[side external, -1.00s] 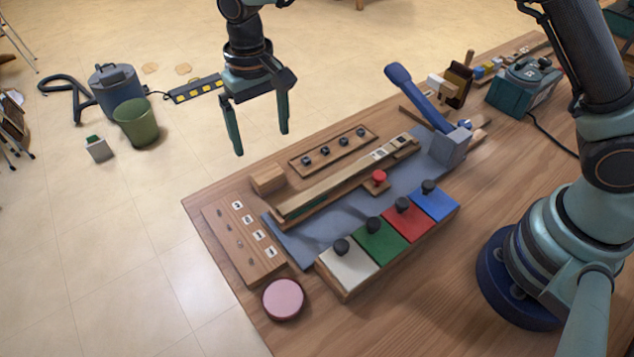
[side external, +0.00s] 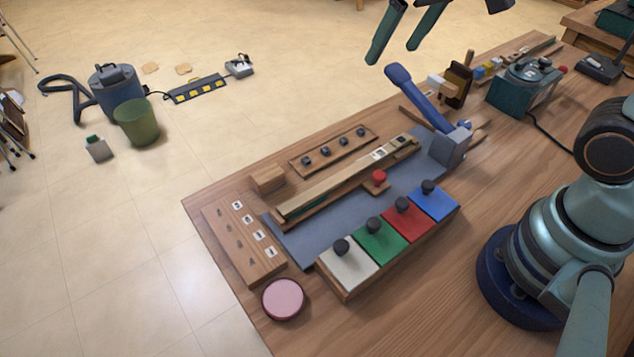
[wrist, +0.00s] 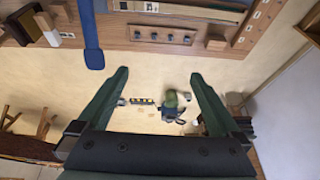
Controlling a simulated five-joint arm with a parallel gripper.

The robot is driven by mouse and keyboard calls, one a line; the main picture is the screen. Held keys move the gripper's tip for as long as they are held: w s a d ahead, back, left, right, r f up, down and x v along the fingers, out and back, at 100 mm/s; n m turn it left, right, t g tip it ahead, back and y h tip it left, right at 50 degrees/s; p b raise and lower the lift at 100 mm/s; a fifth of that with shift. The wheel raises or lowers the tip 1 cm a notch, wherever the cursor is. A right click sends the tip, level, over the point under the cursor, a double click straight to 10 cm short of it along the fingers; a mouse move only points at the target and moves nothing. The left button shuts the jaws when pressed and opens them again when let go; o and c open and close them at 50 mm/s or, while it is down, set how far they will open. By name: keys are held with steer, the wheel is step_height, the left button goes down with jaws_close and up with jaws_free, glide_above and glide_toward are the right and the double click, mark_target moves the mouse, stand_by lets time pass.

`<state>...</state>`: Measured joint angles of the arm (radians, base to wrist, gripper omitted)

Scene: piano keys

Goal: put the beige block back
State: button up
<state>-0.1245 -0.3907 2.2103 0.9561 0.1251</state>
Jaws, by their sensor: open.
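My gripper (side external: 392,54) is open and empty, high above the table's far edge, at the top of the side view. A tan wooden block (side external: 268,178) sits left of the long keyboard strip and shows in the wrist view (wrist: 216,43). I cannot tell which block is meant.
A blue-handled hammer (side external: 420,95) rises beside the pale block. White, green, red and blue keys (side external: 392,238) with black knobs stand at the front.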

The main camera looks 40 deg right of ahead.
steer(key=s+d+f+t, duration=0.1)
steer(key=s+d, duration=0.3)
steer(key=s, duration=0.1)
steer(key=shift+h, duration=0.3)
steer(key=shift+s+d, duration=0.1)
stand_by(0.3)
